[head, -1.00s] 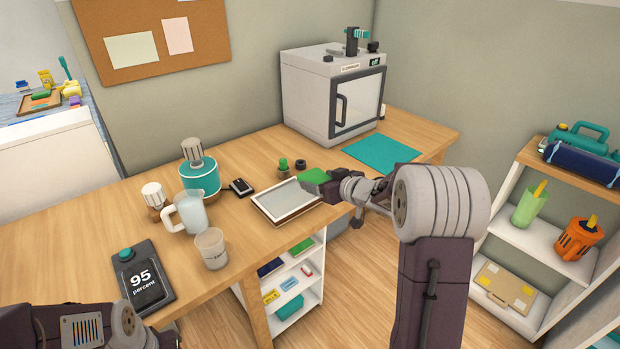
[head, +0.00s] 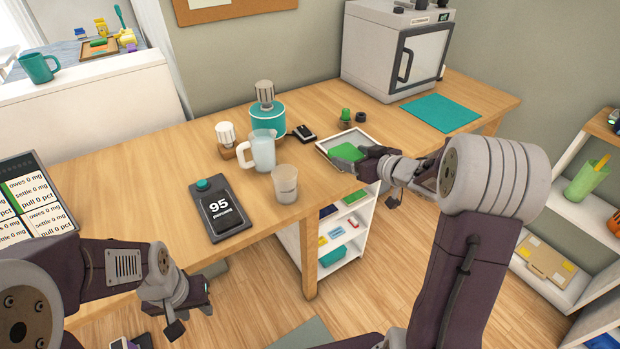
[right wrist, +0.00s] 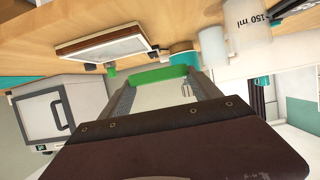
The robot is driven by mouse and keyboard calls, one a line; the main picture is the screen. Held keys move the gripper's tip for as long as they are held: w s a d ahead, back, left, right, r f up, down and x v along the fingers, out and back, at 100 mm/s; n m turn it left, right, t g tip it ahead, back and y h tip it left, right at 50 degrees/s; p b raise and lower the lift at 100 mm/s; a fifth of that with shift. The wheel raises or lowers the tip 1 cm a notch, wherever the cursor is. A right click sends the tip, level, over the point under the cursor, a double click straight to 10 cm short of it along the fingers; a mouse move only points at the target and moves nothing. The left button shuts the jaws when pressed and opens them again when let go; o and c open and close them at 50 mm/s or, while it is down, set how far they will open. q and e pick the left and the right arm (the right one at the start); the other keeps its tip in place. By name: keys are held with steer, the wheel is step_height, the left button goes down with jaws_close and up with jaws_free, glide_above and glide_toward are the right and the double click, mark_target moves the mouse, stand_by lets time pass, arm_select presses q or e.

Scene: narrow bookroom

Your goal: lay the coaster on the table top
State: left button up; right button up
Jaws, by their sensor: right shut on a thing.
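The green coaster (head: 347,152) is held in my right gripper (head: 366,158), which reaches in from the right at the table's front edge. In the head view the coaster overlaps the white framed tray (head: 328,147). In the right wrist view the coaster (right wrist: 163,74) is edge-on between the fingers, apart from the wooden table top (right wrist: 35,35), which appears upside down. My left gripper (head: 190,306) hangs in front of the table at lower left, and its finger opening is not clear. The table top (head: 130,160) has bare wood at left.
A glass beaker (head: 285,184), a jug (head: 264,152), a teal device (head: 267,118) and a display reading 95 (head: 220,210) stand left of the tray. A green-topped knob (head: 346,115) stands behind it. A teal mat (head: 440,113) lies right, before a grey oven (head: 395,50).

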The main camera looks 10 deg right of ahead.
steer(key=b, duration=0.5)
glide_above(316, 180)
step_height(316, 180, down, 6)
steer(key=shift+s+d+f, duration=0.1)
steer(key=shift+s, duration=0.05)
steer(key=shift+a, duration=0.2)
step_height(316, 180, down, 4)
steer(key=shift+f+b, duration=0.1)
steer(key=shift+b, duration=1.05)
steer(key=o, duration=1.4)
